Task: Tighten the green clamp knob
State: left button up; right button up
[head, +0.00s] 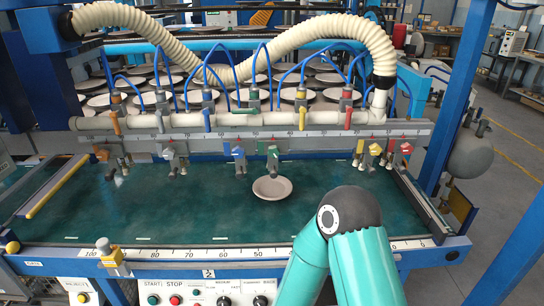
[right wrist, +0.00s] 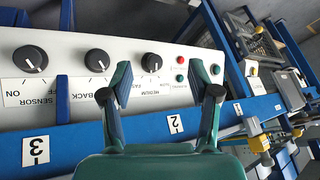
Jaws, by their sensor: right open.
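The green clamp (head: 272,158) hangs from the ruler rail above the green bed, in the middle of the head view, between a blue clamp and the yellow and red clamps. Its knob is too small to make out clearly. My right arm's teal links rise at the bottom of the head view, in front of and below the clamp; its gripper is out of that view. In the right wrist view my right gripper (right wrist: 160,88) is open and empty, its fingers spread before a control panel (right wrist: 75,115). The green clamp does not show there. My left gripper is not in view.
A plate (head: 272,188) lies on the green bed (head: 150,210) just below the green clamp. A blue clamp (head: 239,161), a yellow clamp (head: 374,150) and a red clamp (head: 401,152) hang on the same rail (head: 330,133). Hoses arch above.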

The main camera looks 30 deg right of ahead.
jog(key=w+d+r+t+h+b, duration=0.1)
jog(key=w+d+r+t+h, duration=0.15)
jog(key=w+r, duration=0.35)
jog(key=w+d+r+t+h, duration=0.1)
jog(key=w+d+r+t, duration=0.25)
jog(key=r, duration=0.45)
jog(key=m+t+h+b, duration=0.1)
jog(key=m+t+h, duration=0.15)
jog(key=h, duration=0.55)
send_near(273, 153)
jog(key=shift+n+t, duration=0.25)
jog(key=p+x, duration=0.3)
jog(key=x, duration=0.7)
jog(key=shift+f, duration=0.15)
